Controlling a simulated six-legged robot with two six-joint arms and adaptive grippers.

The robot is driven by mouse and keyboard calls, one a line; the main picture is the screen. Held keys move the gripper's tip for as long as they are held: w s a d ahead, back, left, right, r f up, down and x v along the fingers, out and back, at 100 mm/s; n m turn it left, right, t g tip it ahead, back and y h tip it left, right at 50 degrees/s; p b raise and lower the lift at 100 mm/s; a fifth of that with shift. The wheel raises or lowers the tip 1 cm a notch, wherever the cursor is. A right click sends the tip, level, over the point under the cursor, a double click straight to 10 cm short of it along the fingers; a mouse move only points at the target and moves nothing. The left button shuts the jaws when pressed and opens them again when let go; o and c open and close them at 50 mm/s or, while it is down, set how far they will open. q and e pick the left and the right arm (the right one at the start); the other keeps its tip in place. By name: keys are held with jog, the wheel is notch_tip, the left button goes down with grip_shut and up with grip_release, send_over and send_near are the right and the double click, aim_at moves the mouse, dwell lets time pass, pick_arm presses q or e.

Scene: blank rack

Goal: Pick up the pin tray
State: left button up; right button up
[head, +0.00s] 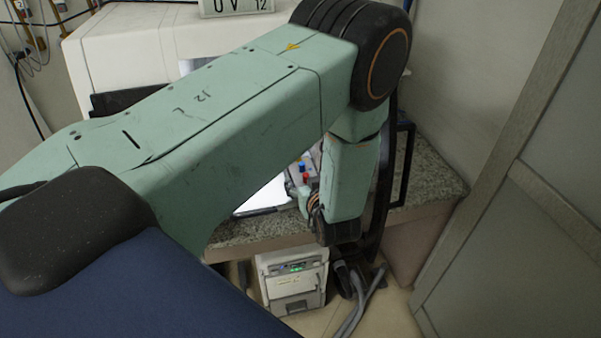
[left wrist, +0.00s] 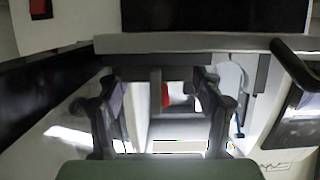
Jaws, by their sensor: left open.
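A small grey item with red and blue pieces, which looks like the pin tray (head: 300,174), sits on the speckled counter, partly hidden behind my left arm. In the left wrist view, the two dark fingers of my left gripper (left wrist: 160,86) are spread apart with a gap between them. A small red piece (left wrist: 165,95) shows in that gap, beyond the fingers; I cannot tell whether it belongs to the tray. No contact is visible. In the head view my left forearm hides most of the gripper. My right gripper is not in view.
The granite counter (head: 432,190) carries a dark upright frame (head: 404,165) at right. A large cream machine (head: 135,45) stands behind my left arm. Below the counter are a white box (head: 292,282) with green lights and grey hoses (head: 358,308). A wall closes the right side.

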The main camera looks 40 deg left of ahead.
pick_arm(q)
jog(key=shift+s+d+r, duration=0.1)
jog(key=shift+s+d, duration=0.05)
jog(key=shift+d+r, duration=0.1)
jog(key=shift+d, duration=0.2)
jog(key=shift+c, duration=1.3)
jog(key=shift+a+f, duration=0.2)
jog(key=shift+a, duration=0.05)
jog(key=c, duration=0.6)
jog(key=shift+d, duration=0.15)
jog(key=c, duration=0.4)
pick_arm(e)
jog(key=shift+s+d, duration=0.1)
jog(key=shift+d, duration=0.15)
pick_arm(q)
jog(key=shift+s+r, duration=0.1)
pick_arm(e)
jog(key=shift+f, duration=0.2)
